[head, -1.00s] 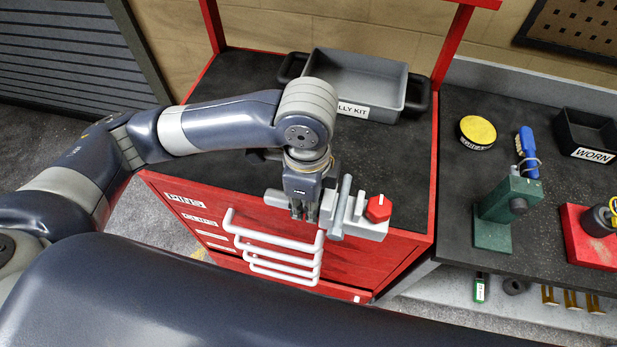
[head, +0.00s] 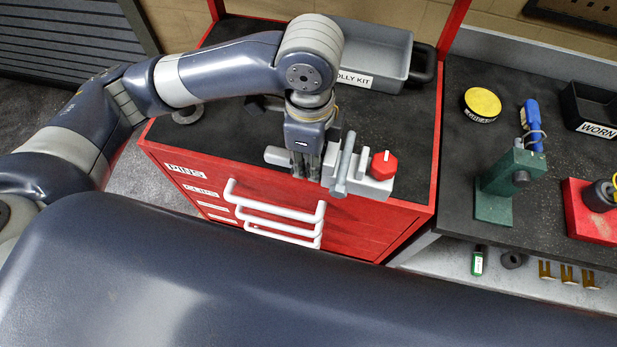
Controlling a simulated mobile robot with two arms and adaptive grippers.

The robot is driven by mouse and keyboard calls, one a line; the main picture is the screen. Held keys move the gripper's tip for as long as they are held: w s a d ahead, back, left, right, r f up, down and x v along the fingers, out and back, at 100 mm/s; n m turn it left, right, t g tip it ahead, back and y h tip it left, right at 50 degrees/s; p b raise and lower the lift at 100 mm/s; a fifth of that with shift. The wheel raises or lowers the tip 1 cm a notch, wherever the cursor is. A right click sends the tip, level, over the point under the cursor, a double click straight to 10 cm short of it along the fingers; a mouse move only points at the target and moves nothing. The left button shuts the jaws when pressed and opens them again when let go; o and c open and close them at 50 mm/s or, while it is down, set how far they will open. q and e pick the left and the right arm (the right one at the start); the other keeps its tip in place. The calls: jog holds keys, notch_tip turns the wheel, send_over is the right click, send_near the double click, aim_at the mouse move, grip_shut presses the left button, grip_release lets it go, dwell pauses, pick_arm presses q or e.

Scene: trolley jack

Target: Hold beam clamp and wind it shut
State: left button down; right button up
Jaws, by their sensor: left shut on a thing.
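The beam clamp (head: 374,187) is a grey block with upright plates, a long grey rod (head: 346,160) and a red hexagonal knob (head: 384,165) with a white mark at its right end. It shows at the front edge of the red trolley's dark top. My left gripper (head: 307,172) points down with its fingers shut on the clamp's left part, beside the rod. The fingers hide part of the clamp. I cannot tell whether the clamp touches the trolley or hangs just above it. My right gripper is not in view.
The trolley top (head: 410,130) is clear right of the clamp. A grey tray (head: 385,50) stands at its back. White drawer handles (head: 275,212) jut out below. The right bench holds a green stand (head: 495,205), a yellow-lidded tin (head: 482,103) and a blue-handled brush (head: 532,120).

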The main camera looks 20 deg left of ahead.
pick_arm(q)
jog(key=w+a+r, duration=0.3)
jog(key=w+r, duration=0.9)
jog(key=r, duration=0.1)
jog(key=shift+d+f, duration=0.2)
jog(key=shift+f, duration=9.55)
jog(key=shift+f, duration=0.1)
jog(key=shift+s+f, duration=0.1)
jog(key=shift+s, duration=0.05)
